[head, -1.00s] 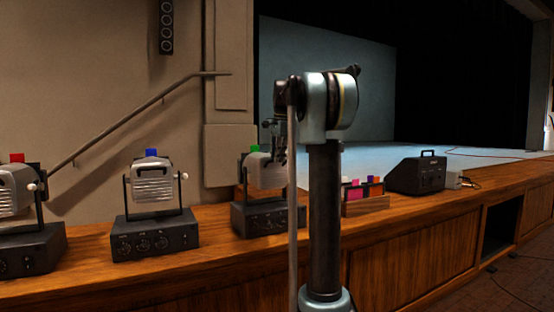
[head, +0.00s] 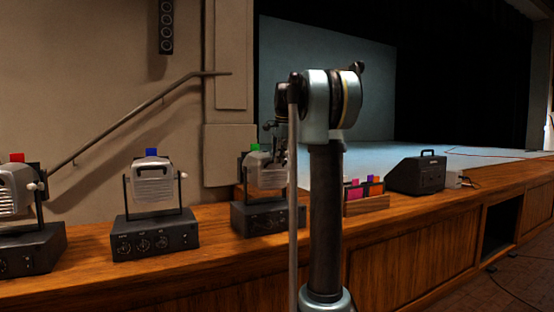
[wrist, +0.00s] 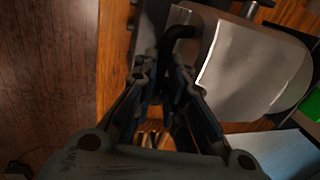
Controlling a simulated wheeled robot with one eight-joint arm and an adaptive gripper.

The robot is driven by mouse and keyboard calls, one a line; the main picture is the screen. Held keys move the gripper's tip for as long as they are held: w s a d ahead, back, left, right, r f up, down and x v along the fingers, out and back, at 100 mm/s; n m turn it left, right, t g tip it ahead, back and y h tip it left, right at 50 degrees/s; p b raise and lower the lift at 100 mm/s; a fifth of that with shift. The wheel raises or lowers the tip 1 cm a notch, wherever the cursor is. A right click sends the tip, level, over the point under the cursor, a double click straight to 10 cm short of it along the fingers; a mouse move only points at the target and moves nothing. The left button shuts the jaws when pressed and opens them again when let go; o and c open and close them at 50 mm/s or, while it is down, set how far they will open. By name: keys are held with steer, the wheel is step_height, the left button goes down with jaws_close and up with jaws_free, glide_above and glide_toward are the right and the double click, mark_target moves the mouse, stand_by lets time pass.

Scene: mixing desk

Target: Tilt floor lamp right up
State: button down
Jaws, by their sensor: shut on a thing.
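The right floor lamp (head: 266,218) stands on the wooden stage edge, with a grey metal head (head: 264,177) on a dark base and a green tab (head: 255,147) on top. My arm hides part of its right side. My gripper (wrist: 165,75) is at the lamp head's side, its fingers close together around a dark bent handle (wrist: 180,33). The exact contact is dim. In the wrist view the lamp head's pale curved housing (wrist: 255,65) lies right of the fingers. In the head view my gripper is mostly hidden behind my arm.
A lamp with a blue tab (head: 155,190) and one with a red tab (head: 20,200) stand to the left. Right of my arm are a wooden rack (head: 367,205) of coloured pieces and a black box (head: 417,175). A handrail (head: 140,112) slopes along the wall.

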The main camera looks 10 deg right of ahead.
step_height(320, 180, down, 11)
steer(key=s+t+y, duration=0.2)
steer(key=t, duration=0.4)
steer(key=shift+d+f+t, duration=0.2)
steer(key=shift+d+t, duration=0.1)
steer(key=shift+t, duration=0.1)
stand_by(0.3)
steer(key=shift+s+f, duration=0.1)
steer(key=shift+s, duration=0.05)
stand_by(0.4)
steer(key=c, duration=1.9)
jaws_free()
steer(key=v, duration=1.1)
steer(key=shift+s+d+r, duration=0.15)
steer(key=shift+d+r, duration=0.05)
steer(key=shift+r, duration=0.2)
steer(key=shift+f, duration=0.1)
